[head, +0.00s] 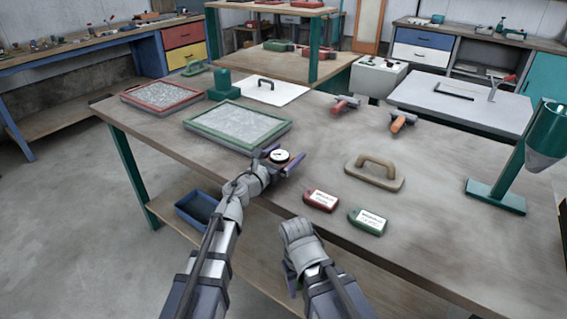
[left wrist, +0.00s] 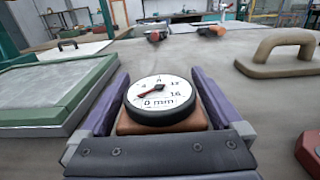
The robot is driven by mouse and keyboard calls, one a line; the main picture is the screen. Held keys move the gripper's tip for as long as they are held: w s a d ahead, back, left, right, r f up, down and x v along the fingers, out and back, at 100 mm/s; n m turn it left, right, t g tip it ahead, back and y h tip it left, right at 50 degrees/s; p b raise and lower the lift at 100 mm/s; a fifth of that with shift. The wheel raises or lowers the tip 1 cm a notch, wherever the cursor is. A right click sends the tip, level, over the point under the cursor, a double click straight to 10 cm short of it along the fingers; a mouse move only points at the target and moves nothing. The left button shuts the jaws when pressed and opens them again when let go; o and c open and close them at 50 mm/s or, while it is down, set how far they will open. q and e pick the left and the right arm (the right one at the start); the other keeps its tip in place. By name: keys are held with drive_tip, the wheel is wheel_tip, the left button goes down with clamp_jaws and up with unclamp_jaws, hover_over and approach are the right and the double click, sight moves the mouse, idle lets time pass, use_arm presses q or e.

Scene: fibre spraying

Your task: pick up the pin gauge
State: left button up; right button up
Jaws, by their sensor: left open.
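The pin gauge (head: 279,155) is a round dial with a white face and black rim on a brown block. It sits near the front edge of the workbench (head: 330,140). In the left wrist view the gauge (left wrist: 160,103) lies between the two purple fingers of my left gripper (left wrist: 160,78), face up, with "0 mm" on it. The fingers stand on either side of the block, with a narrow gap showing. My left gripper (head: 286,160) is open. My right arm is at the lower middle, off the bench's front edge; its fingers are mostly hidden.
A green-framed tray (head: 285,133) lies close to the left of the gauge, a red-framed one (head: 160,107) farther left. A handled float (head: 375,184), red tag (head: 321,208) and green tag (head: 368,231) lie to the right. A green stand with a cone (head: 495,198) is at far right.

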use_arm(q)
drive_tip(key=c, duration=1.4)
wheel_tip(320, 180, up, 18)
drive_tip(key=p, duration=1.7)
drive_tip(key=shift+f+p, duration=0.15)
drive_tip(key=shift+p, duration=0.25)
